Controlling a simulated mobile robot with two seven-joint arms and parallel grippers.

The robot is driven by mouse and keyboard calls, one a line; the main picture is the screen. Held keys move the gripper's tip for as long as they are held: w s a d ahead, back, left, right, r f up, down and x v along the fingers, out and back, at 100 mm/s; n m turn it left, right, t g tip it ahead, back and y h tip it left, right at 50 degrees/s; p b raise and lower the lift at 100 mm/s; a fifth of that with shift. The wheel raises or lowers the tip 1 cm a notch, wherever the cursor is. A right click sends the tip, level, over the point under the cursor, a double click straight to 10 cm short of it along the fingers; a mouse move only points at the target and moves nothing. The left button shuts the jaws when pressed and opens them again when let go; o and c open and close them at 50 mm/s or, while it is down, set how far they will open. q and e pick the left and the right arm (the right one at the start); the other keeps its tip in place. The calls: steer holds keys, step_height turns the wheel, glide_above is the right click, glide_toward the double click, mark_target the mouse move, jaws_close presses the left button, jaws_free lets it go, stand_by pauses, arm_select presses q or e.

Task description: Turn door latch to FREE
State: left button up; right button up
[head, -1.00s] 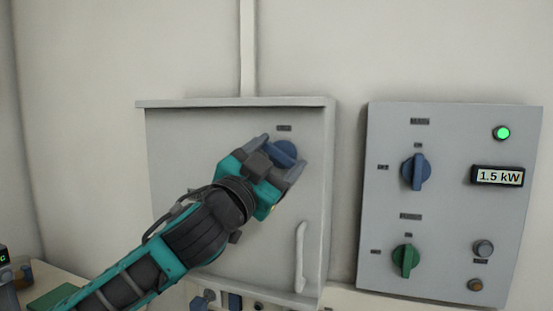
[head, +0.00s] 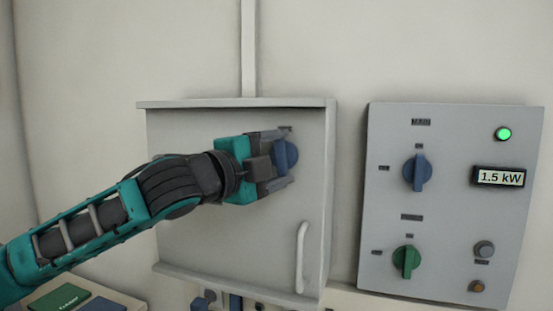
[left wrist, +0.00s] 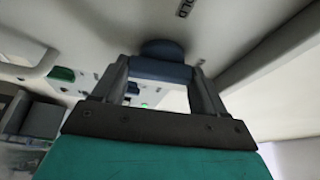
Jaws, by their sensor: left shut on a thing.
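The blue door latch (head: 286,157) is a round knob near the top right of the grey cabinet door (head: 220,235). My left gripper (head: 284,160) comes from the left and is shut on the latch. In the left wrist view the latch (left wrist: 161,62) sits between the two fingers. The small label (head: 285,128) above it is too small to read in the head view and only partly shows in the wrist view. My right gripper is in neither view.
A white door handle (head: 301,256) stands below and right of the latch. To the right is a grey panel (head: 450,220) with a blue knob (head: 417,173), a green knob (head: 406,262), a lit green lamp (head: 503,134) and a 1.5 kW display (head: 498,177).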

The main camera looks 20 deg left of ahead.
arm_select(q)
steer(key=shift+m+g, duration=0.3)
steer(key=shift+m, duration=0.3)
steer(key=o, duration=1.1)
steer(key=shift+c, duration=0.2)
steer(key=shift+s, duration=0.1)
steer(key=b+v, duration=0.1)
steer(key=v, duration=1.1)
steer(key=shift+s, duration=0.35)
steer(key=shift+a+r, duration=0.1)
steer(key=shift+a, duration=0.05)
